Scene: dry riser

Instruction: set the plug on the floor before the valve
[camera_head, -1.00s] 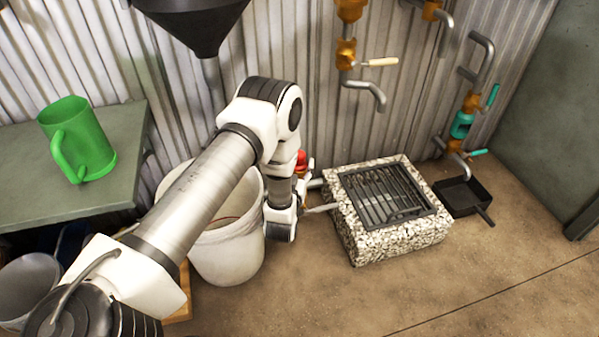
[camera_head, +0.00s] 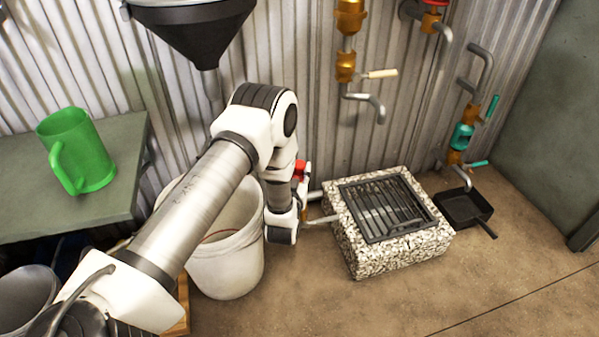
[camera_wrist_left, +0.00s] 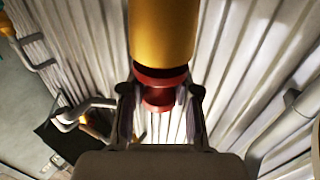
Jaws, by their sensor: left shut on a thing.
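A dark red plug (camera_wrist_left: 160,90) sits at the end of a brass-yellow cylinder (camera_wrist_left: 164,30) in the left wrist view. My left gripper (camera_wrist_left: 160,100) is shut on this plug, with one finger on each side. I cannot tell whether the plug is still seated in the brass part. In the head view a brass and red valve (camera_head: 301,168) shows just right of my left wrist, low by the wall. The plug and my fingertips are hidden there behind my arm. My right gripper is not in view.
A white bucket (camera_head: 226,268) stands behind my left arm. A stone-chip block with a grate (camera_head: 362,262) is on the floor to the right, with a black pan (camera_head: 462,207) beyond it. Pipes and valves (camera_head: 345,67) hang on the wall. Bare floor (camera_head: 300,300) lies in front.

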